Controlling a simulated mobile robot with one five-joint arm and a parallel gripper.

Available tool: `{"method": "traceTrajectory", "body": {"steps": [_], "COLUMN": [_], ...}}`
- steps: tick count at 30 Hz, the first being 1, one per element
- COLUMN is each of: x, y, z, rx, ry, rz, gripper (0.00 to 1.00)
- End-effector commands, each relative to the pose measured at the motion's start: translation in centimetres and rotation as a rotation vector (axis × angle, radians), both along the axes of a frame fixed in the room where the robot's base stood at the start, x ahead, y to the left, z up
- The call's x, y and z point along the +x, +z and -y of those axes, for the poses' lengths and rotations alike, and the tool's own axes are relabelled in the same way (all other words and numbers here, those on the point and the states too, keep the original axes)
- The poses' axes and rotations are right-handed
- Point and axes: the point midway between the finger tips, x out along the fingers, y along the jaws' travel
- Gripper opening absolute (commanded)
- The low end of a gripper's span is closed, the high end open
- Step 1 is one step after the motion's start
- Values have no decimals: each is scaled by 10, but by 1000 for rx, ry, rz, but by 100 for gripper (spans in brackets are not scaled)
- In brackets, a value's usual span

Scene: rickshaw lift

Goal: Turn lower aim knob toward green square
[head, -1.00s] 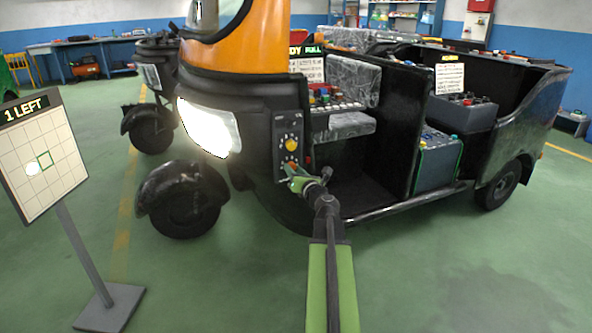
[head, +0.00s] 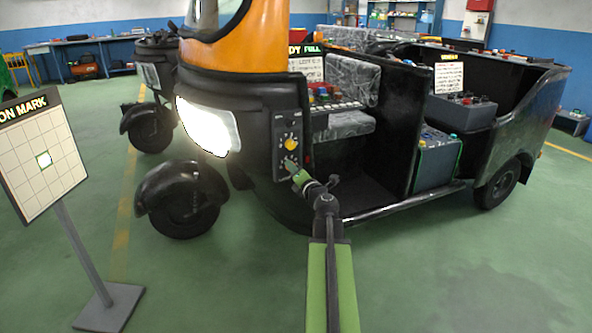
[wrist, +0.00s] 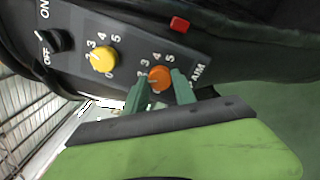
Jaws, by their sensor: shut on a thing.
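The lower aim knob (wrist: 160,78) is orange and sits beside the word AIM and a number scale in the wrist view. My gripper (wrist: 161,87) is shut on it, one green finger on each side. In the head view my gripper (head: 290,166) reaches the lower part of the black panel and hides the knob. The grid board (head: 31,189) at left reads ON MARK. A white light spot (head: 44,159) lies inside the green square on the grid.
The lit headlight (head: 207,127) and front wheel (head: 183,205) are left of my gripper. Green floor is open in front.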

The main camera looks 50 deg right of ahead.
Motion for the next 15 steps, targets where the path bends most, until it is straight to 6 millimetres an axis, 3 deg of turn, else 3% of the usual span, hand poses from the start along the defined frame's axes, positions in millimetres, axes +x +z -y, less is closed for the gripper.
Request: {"method": "traceTrajectory", "body": {"steps": [15], "x": [-3], "y": [-1], "z": [3], "rx": [39], "ry": [-10], "rz": [15], "gripper": [0]}}
